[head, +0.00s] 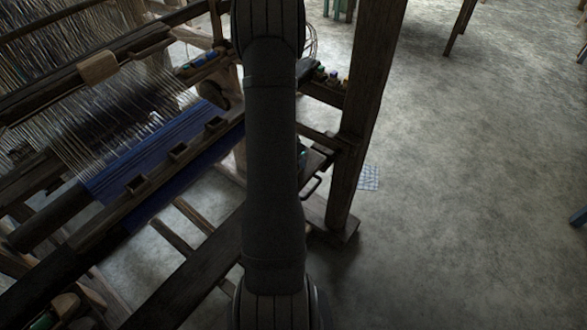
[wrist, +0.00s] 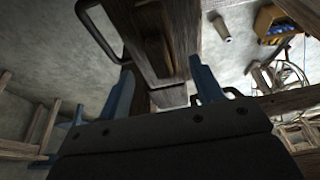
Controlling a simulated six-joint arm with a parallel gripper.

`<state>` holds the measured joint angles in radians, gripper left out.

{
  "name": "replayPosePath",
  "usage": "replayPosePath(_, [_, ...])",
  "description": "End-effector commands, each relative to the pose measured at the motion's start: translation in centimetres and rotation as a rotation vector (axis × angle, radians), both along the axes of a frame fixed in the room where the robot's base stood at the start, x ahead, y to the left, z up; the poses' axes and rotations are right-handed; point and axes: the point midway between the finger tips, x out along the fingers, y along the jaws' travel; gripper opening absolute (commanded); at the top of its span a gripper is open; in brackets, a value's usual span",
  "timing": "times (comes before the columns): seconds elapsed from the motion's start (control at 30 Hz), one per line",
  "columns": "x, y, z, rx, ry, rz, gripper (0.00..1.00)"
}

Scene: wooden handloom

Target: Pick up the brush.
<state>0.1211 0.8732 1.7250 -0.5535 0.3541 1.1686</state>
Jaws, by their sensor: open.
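I cannot make out a brush for certain in either view. In the wrist view my gripper (wrist: 164,86) has its two blue fingers spread apart, with nothing held between them. A dark wooden beam (wrist: 160,45) of the loom runs behind the gap between the fingers. A small pale tapered object (wrist: 221,28) shows at the upper right of the wrist view, too small to name. In the head view my arm covers the middle of the picture, and my gripper does not show there.
A dark metal loop (wrist: 92,22) stands left of the beam. The loom's blue cloth (head: 155,150) is at the left in the head view, and a thick wooden post (head: 365,110) stands right of my arm. The floor at right is mostly clear.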

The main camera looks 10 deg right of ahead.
Motion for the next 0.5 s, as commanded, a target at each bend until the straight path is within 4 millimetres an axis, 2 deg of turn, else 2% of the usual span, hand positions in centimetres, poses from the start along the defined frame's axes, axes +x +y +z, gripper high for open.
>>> replayPosePath(0.3, [0.6, -0.4, -3.5, 0.001, 0.002, 0.000, 0.60])
replayPosePath(0.5, [1.0, -0.7, -4.9, 0.000, 0.000, 0.000, 0.60])
